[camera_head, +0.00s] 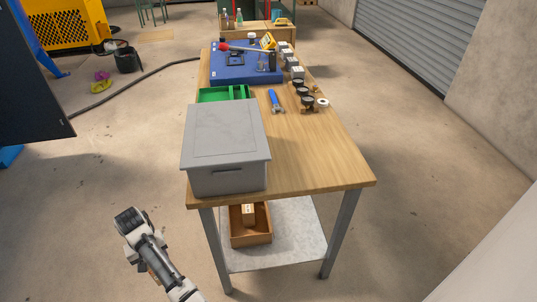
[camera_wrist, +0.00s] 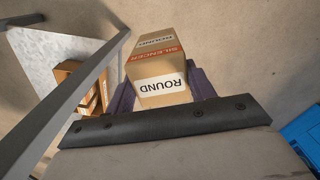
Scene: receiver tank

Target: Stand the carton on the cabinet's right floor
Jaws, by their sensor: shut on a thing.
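A brown carton (camera_wrist: 158,62) with white ROUND labels and a red SILENCER band is between the two dark fingers of my gripper (camera_wrist: 163,92) in the wrist view. The gripper is shut on it, and the carton is held clear over the concrete floor. In the head view my arm is at the lower left, left of the workbench, and hides most of the gripper and carton. No cabinet floor can be made out. A dark panel (camera_head: 30,85) stands at the left edge of the head view; I cannot tell whether it belongs to the cabinet.
The wooden workbench (camera_head: 318,160) bears a grey lidded box (camera_head: 225,145), a green tray (camera_head: 210,95) and a blue mat (camera_head: 228,72). Its lower shelf (camera_head: 293,225) holds an open brown box (camera_head: 250,240). A bench leg (camera_wrist: 75,90) is close in the wrist view. Open floor lies left.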

